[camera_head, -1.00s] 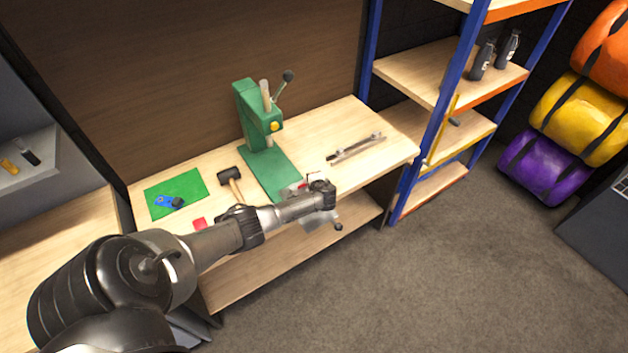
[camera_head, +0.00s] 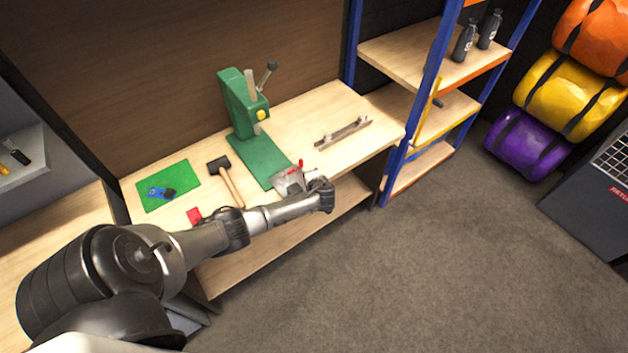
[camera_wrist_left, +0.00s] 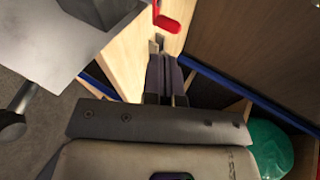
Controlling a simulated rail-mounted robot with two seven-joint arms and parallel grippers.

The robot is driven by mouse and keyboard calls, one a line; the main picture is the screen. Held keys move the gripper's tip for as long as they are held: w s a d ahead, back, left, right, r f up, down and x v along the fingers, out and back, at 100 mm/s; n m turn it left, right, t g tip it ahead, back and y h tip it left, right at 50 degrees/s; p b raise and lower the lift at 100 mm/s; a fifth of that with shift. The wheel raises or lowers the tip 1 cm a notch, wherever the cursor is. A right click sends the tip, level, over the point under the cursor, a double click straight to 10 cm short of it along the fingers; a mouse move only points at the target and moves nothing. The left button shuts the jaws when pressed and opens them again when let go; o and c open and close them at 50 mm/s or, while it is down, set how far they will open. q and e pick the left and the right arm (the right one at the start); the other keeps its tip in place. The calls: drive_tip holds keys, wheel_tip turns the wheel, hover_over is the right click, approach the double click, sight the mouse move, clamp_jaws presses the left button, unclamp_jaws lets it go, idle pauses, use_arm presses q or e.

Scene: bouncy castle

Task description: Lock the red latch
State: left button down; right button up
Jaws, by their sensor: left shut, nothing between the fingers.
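The red latch (camera_head: 296,165) shows as a small red handle on a grey metal fixture (camera_head: 283,183) at the bench's front edge. In the left wrist view the red latch (camera_wrist_left: 170,14) is at the top edge, partly cut off, just beyond my fingertips and a little right. The grey fixture (camera_wrist_left: 60,30) fills the upper left there. My left gripper (camera_wrist_left: 158,44) is shut and empty, pointing up toward the latch with a small apparent gap. In the head view its fingers cannot be made out by my wrist. My right gripper is not in view.
A blue-framed shelf (camera_head: 405,125) stands right. Open carpet lies in front.

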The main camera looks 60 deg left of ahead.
use_arm(q)
drive_tip(key=shift+v, duration=2.65)
drive_tip(key=shift+w+d, duration=0.1)
drive_tip(key=shift+w, duration=0.05)
